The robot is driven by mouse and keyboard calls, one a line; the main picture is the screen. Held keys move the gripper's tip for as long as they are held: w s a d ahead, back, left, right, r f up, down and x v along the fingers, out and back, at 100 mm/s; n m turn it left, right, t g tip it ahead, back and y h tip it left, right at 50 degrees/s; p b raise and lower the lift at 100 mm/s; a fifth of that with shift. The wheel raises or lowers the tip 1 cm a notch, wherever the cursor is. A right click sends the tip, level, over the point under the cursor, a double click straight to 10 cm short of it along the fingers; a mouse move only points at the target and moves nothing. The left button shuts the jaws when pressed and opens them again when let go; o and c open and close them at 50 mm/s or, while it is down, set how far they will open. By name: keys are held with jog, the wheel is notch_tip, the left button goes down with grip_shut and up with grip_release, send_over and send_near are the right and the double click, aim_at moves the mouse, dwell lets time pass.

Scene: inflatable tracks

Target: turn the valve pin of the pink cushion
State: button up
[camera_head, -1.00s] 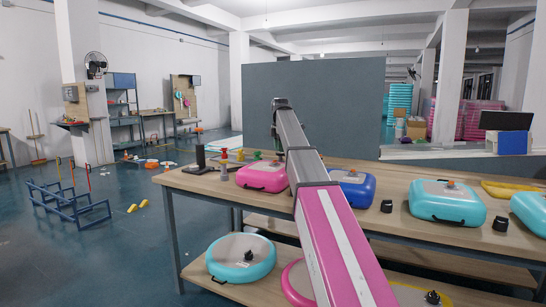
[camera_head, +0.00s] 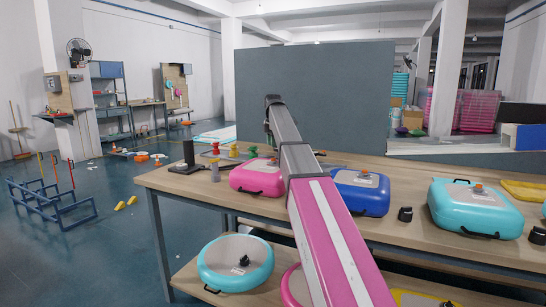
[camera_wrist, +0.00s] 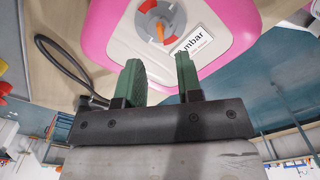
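The pink cushion (camera_head: 257,178) lies on the wooden table, left of the blue cushion, partly behind my pink and grey arm in the head view. In the wrist view the pink cushion (camera_wrist: 215,52) fills the upper middle. Its round grey and red valve, with an orange valve pin (camera_wrist: 159,31), shows beside a white label. My gripper (camera_wrist: 160,66) has two green fingers standing apart with nothing between them. The pin is beyond the fingertips, roughly in line with the gap and not touched.
A blue cushion (camera_head: 361,192) and a turquoise cushion (camera_head: 475,208) lie to the right on the table (camera_head: 410,232). Small black fittings (camera_head: 405,214) stand near the front edge. Colored pieces (camera_head: 234,151) and a black post (camera_head: 189,156) stand at the left end.

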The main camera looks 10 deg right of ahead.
aim_at(273, 159)
jog(key=shift+f, duration=3.15)
grip_shut()
